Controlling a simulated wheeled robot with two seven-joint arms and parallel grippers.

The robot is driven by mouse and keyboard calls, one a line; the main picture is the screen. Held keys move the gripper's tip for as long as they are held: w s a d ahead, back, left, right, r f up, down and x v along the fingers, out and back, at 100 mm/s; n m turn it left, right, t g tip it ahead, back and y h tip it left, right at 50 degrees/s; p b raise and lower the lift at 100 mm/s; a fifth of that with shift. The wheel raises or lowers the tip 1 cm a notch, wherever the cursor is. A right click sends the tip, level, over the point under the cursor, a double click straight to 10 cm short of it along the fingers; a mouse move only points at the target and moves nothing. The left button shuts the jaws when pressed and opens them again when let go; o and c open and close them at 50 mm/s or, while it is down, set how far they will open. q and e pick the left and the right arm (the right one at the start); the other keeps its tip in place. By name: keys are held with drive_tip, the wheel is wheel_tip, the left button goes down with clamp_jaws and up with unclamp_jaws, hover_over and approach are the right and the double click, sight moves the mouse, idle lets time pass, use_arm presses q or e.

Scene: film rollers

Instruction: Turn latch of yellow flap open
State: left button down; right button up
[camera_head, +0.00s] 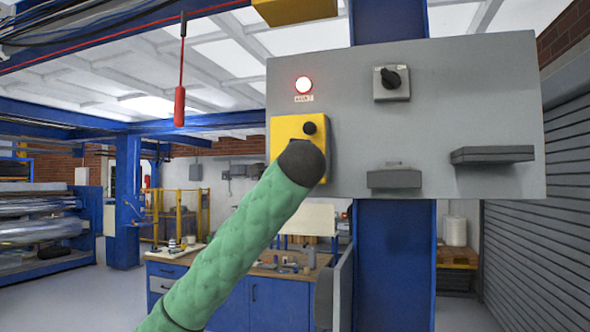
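The yellow flap (286,132) is on the left end of a grey panel and looks shut. Its black round latch knob (310,128) shows near the top. My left arm, in a green padded sleeve, comes up from the lower left. Its dark rounded end (302,163) covers the lower middle of the flap, just below the knob. The fingers of my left gripper are hidden behind this end, so I cannot tell whether they touch the flap. My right gripper is not in view.
The grey panel (450,90) also bears a lit lamp (303,85), a black rotary switch (391,79), a small grey box (394,178) and a grey ledge (492,155). A red pendant handle (180,106) hangs at left. A blue workbench (270,300) stands behind my arm.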

use_arm(q)
drive_tip(key=shift+f, duration=0.1)
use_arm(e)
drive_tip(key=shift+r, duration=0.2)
use_arm(q)
drive_tip(key=c, duration=1.4)
unclamp_jaws()
drive_tip(key=shift+s, duration=0.1)
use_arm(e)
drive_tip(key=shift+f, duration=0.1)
use_arm(q)
drive_tip(key=s+b, duration=0.3)
drive_tip(key=s, duration=0.4)
drive_tip(key=shift+s+d+f, duration=0.15)
drive_tip(key=shift+s+d, duration=0.05)
drive_tip(key=shift+d, duration=0.05)
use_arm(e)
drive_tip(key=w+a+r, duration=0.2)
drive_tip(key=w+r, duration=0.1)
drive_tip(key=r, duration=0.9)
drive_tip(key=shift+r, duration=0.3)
